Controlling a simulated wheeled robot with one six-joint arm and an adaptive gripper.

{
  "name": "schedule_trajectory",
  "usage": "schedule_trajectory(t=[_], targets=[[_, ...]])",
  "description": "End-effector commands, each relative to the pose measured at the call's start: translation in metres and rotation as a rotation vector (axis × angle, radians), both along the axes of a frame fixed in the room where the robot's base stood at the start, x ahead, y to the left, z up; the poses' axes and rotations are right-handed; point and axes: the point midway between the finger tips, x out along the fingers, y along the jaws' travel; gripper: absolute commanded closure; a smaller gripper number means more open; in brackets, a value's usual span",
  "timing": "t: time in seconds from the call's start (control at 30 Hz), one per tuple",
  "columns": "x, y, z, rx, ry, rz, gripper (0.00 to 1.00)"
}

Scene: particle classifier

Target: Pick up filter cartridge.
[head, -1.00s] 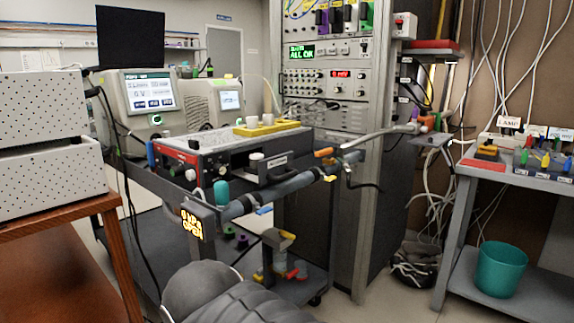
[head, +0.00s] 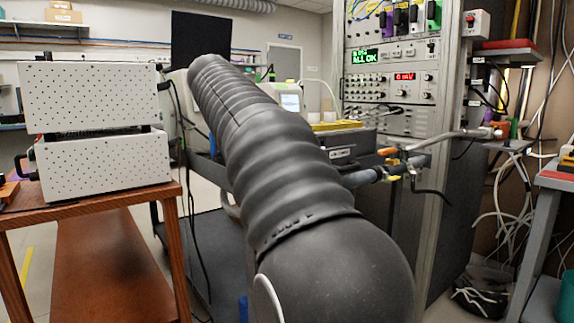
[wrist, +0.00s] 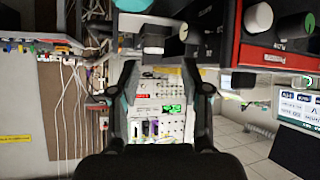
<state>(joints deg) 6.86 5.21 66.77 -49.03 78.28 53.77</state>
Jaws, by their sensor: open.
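I cannot tell for sure which thing is the filter cartridge. In the head view a yellow holder (head: 337,125) with small white pieces sits on a black and red instrument (head: 352,143), partly hidden behind my arm. The wrist view, which looks turned over, shows this instrument's red-edged face (wrist: 268,57) at the upper right, with a white round part (wrist: 258,18) on it. My gripper (wrist: 160,78) is open, with nothing visible between its fingers, and the instrument is beyond and beside it. In the head view my arm hides my gripper.
A tall equipment rack (head: 395,85) stands behind the cart. A pipe with orange-handled fittings (head: 388,152) juts out at the cart's right. White perforated boxes (head: 95,120) stand on a brown table (head: 90,208) at left. A grey bench (head: 545,205) is at right, with hanging cables nearby.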

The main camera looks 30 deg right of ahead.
Motion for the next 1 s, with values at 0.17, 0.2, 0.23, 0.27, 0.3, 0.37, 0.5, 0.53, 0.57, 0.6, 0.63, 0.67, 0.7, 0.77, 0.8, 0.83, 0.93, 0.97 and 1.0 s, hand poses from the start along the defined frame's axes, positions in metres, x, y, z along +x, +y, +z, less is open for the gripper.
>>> schedule_trajectory(t=[0.17,0.2,0.23,0.27,0.3,0.37,0.5,0.53,0.57,0.6,0.63,0.67,0.7,0.77,0.8,0.83,0.93,0.97,1.0], targets=[[0.013,-0.020,0.011,-0.041,-0.081,-0.113,0.53],[0.014,-0.022,0.013,-0.046,-0.091,-0.126,0.53],[0.014,-0.024,0.013,-0.048,-0.095,-0.133,0.53],[0.015,-0.027,0.013,-0.050,-0.099,-0.138,0.53],[0.016,-0.030,0.012,-0.052,-0.102,-0.143,0.53],[0.017,-0.038,0.008,-0.052,-0.102,-0.146,0.53],[0.023,-0.060,-0.005,-0.051,-0.100,-0.147,0.53],[0.024,-0.065,-0.008,-0.050,-0.100,-0.144,0.53],[0.026,-0.069,-0.010,-0.051,-0.099,-0.145,0.53],[0.027,-0.075,-0.014,-0.051,-0.099,-0.145,0.53],[0.028,-0.079,-0.016,-0.051,-0.100,-0.144,0.53],[0.029,-0.083,-0.017,-0.051,-0.099,-0.144,0.53],[0.030,-0.087,-0.020,-0.051,-0.100,-0.144,0.53],[0.032,-0.092,-0.022,-0.051,-0.101,-0.143,0.53],[0.033,-0.094,-0.023,-0.051,-0.101,-0.143,0.53],[0.033,-0.096,-0.024,-0.051,-0.101,-0.141,0.53],[0.034,-0.098,-0.026,-0.050,-0.101,-0.141,0.53],[0.034,-0.099,-0.027,-0.050,-0.101,-0.141,0.53],[0.035,-0.101,-0.028,-0.050,-0.100,-0.142,0.53]])
